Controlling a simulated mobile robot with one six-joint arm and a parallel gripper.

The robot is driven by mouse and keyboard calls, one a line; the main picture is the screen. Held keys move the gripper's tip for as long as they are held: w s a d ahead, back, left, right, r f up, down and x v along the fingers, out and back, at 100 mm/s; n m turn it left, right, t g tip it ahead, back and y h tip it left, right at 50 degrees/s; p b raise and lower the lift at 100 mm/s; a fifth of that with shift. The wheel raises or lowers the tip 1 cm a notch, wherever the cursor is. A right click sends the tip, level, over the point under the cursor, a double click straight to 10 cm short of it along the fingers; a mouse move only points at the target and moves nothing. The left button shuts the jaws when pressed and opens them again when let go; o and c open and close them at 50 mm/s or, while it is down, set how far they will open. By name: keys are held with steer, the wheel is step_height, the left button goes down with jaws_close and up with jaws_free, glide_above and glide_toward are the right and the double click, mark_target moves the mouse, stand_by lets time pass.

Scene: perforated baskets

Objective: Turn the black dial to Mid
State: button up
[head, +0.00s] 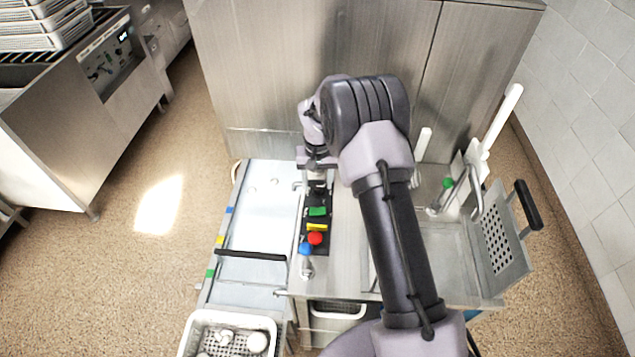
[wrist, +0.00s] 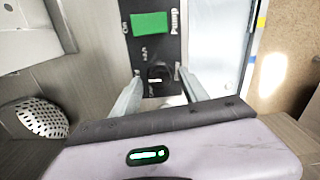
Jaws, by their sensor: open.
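The black dial (wrist: 157,75) shows in the wrist view on a black control panel (wrist: 152,48), with a small white mark on it. My gripper (wrist: 160,79) is open, with one finger on each side of the dial. I cannot tell whether the fingers touch it. Lettering beside the dial is partly readable, but the dial's setting is not clear. In the head view my gripper (head: 317,181) is over the far end of the panel (head: 320,246) and hides the dial.
The panel also carries a green switch (head: 317,211), a yellow one (head: 317,227) and a red button (head: 315,238). A blue-knobbed lever (head: 306,249) stands at its near end.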

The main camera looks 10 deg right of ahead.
mark_target(318, 186)
step_height(318, 186, up, 17)
steer(key=p, duration=0.4)
steer(key=shift+f, duration=0.2)
